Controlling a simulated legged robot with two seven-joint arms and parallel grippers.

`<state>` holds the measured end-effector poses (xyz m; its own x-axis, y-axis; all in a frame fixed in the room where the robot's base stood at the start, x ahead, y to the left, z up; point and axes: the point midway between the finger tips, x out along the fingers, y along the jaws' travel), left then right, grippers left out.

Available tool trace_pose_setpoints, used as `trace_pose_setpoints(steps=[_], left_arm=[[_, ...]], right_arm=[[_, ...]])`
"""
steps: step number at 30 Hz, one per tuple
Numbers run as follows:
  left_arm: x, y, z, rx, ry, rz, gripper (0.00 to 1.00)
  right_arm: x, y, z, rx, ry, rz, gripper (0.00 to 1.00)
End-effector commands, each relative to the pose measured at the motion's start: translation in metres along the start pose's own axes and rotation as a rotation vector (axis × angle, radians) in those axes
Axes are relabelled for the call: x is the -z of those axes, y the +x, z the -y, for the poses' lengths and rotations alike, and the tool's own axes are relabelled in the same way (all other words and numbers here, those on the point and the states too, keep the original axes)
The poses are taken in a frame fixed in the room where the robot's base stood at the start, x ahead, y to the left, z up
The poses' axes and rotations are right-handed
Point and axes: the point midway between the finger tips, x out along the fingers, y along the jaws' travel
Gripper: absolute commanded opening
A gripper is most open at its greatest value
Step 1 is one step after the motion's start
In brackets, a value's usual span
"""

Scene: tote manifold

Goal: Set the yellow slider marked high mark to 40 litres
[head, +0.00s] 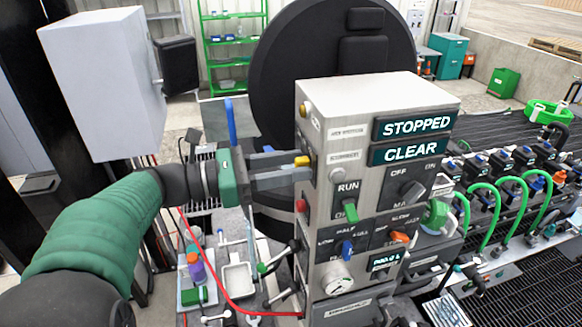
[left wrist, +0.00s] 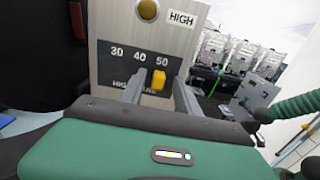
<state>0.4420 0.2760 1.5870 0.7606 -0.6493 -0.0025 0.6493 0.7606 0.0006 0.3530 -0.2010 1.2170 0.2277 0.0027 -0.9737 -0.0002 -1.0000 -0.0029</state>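The yellow slider (left wrist: 158,80) sits on the left face of the grey control box (head: 327,133). In the left wrist view it stands under the 50 of a scale printed 30, 40, 50 (left wrist: 138,55). A HIGH label (left wrist: 181,19) is above, and the lettering below the scale is partly hidden. In the head view the slider (head: 302,160) shows at the fingertips of my left gripper (head: 298,169). The left gripper is open, with one finger on each side of the slider and visible gaps between. My right gripper does not show.
The box front carries STOPPED (head: 416,124) and CLEAR (head: 410,150) displays, plus several knobs. A red button (head: 301,205) is below the slider. Green hoses (head: 514,205) are at right. A white cabinet (head: 105,85) and a blue upright handle (head: 231,122) are near my left arm.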

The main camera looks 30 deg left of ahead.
Motion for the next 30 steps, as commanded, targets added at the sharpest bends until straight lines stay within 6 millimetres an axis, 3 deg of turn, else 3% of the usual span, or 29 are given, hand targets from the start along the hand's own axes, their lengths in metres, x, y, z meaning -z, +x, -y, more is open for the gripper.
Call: trace_pose_setpoints(steps=[7, 16, 30], left_arm=[[-0.0001, 0.0007, 0.0002, 0.000, 0.000, 0.000, 0.37], [0.0002, 0.0007, -0.0003, -0.001, 0.000, -0.001, 0.00], [0.0000, 0.0009, 0.0000, 0.001, 0.001, -0.001, 0.00]], right_arm=[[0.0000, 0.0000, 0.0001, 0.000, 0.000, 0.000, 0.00], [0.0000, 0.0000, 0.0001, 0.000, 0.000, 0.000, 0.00], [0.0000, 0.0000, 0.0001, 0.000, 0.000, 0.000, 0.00]])
